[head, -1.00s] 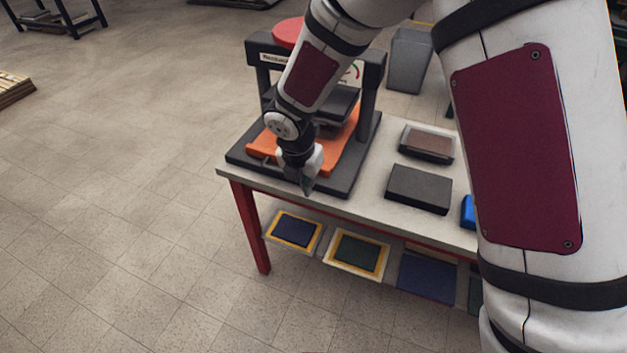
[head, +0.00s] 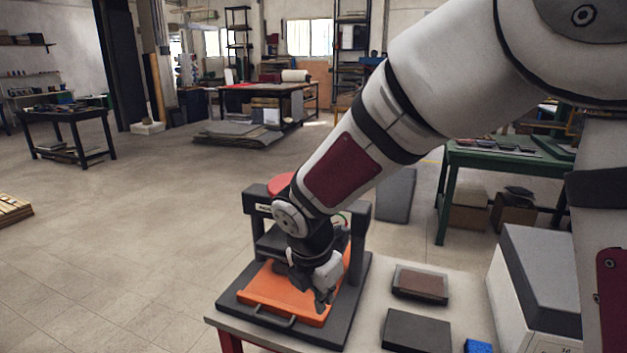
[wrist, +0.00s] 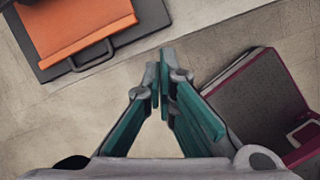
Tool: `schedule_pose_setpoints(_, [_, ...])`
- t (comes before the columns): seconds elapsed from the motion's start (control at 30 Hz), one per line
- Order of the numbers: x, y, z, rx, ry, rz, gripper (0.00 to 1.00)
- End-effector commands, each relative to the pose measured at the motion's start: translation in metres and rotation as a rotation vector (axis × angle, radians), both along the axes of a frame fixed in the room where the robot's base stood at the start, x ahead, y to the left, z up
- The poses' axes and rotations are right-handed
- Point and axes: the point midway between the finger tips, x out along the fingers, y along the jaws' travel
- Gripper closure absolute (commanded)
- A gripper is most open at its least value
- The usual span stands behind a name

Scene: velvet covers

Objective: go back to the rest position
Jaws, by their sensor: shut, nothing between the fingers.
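My gripper (head: 322,300) hangs at the end of my arm, pointing down, in front of the press (head: 308,212) in the head view. It overlaps the right part of the orange tray (head: 280,295) there. In the wrist view my gripper (wrist: 163,62) has its teal-padded fingers closed together at the tips, with nothing between them. The orange tray (wrist: 75,22) and its dark handle lie at the upper left, apart from the fingers. The floor shows beneath the fingertips.
The pale table (head: 375,290) holds a brown-topped block (head: 420,284), a dark slab (head: 416,331) and a blue block (head: 478,346). A grey-topped white box (head: 535,290) stands at the right. A green table (head: 500,156) is behind. Open floor (head: 110,250) lies left.

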Motion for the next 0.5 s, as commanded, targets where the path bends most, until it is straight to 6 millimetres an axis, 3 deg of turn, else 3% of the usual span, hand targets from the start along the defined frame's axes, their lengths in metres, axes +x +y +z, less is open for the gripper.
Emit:
schedule_pose_setpoints(0.03, [-0.009, -0.019, 0.027, 0.022, -0.031, -0.123, 1.00])
schedule_pose_setpoints(0.2, [-0.046, -0.073, 0.085, 0.118, -0.109, -0.548, 1.00])
schedule_pose_setpoints(0.5, [-0.135, -0.144, 0.158, 0.350, -0.219, -1.285, 1.00])
